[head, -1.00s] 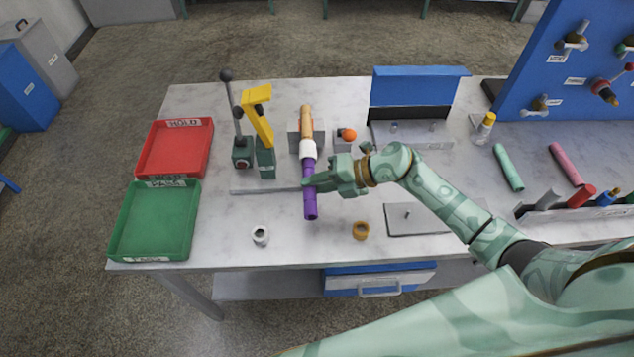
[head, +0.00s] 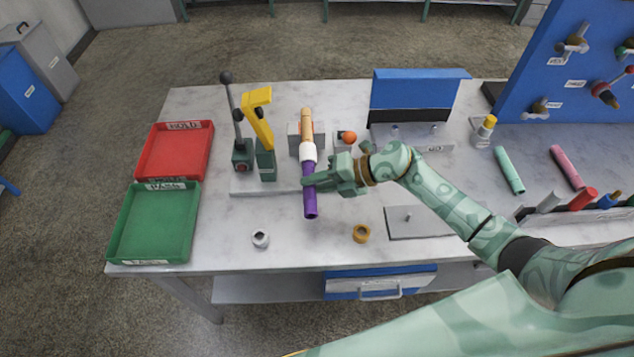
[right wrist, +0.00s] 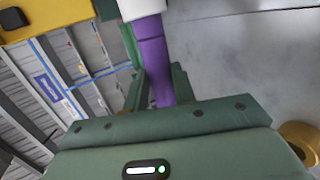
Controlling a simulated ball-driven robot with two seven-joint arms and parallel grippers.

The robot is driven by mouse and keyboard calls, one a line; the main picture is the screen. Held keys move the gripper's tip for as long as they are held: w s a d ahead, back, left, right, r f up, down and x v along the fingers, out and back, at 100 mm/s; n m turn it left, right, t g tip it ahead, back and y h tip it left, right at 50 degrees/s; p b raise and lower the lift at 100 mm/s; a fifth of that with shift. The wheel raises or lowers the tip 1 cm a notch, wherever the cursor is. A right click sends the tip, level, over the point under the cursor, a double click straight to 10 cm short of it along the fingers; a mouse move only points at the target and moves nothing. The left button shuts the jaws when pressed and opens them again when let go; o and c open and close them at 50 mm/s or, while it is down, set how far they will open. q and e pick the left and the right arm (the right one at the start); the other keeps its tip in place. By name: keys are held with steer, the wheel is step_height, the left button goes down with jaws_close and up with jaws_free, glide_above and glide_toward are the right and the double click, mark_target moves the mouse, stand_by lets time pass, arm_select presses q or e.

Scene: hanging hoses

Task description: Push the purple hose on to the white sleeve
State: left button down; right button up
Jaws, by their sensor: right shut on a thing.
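The purple hose (head: 310,205) lines up with the white sleeve (head: 308,152), its far end meeting the sleeve's near end. I cannot tell how far it overlaps. A tan rod (head: 306,122) runs on from the sleeve's far side to a grey clamp block. My right gripper (head: 311,182) is shut on the purple hose a little below the sleeve, coming in from the right. In the right wrist view the purple hose (right wrist: 153,65) passes between the fingers, and the white sleeve (right wrist: 142,8) sits at the top edge. My left gripper is not in view.
A yellow-and-green lever press (head: 259,130) stands left of the sleeve. A red tray (head: 152,183) and a green tray (head: 112,240) lie at the left. A white ring (head: 261,239) and an orange ring (head: 361,234) lie near the front edge. A grey plate (head: 425,228) lies at right.

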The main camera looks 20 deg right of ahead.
steer(key=shift+w+d+r, duration=0.1)
steer(key=shift+w+d, duration=0.05)
steer(key=shift+w, duration=0.25)
steer(key=o, duration=0.9)
steer(key=shift+o, duration=0.8)
steer(key=shift+w, duration=0.1)
steer(key=v, duration=1.6)
steer(key=shift+p, duration=0.35)
steer(key=shift+s+d, duration=0.15)
steer(key=shift+s, duration=0.1)
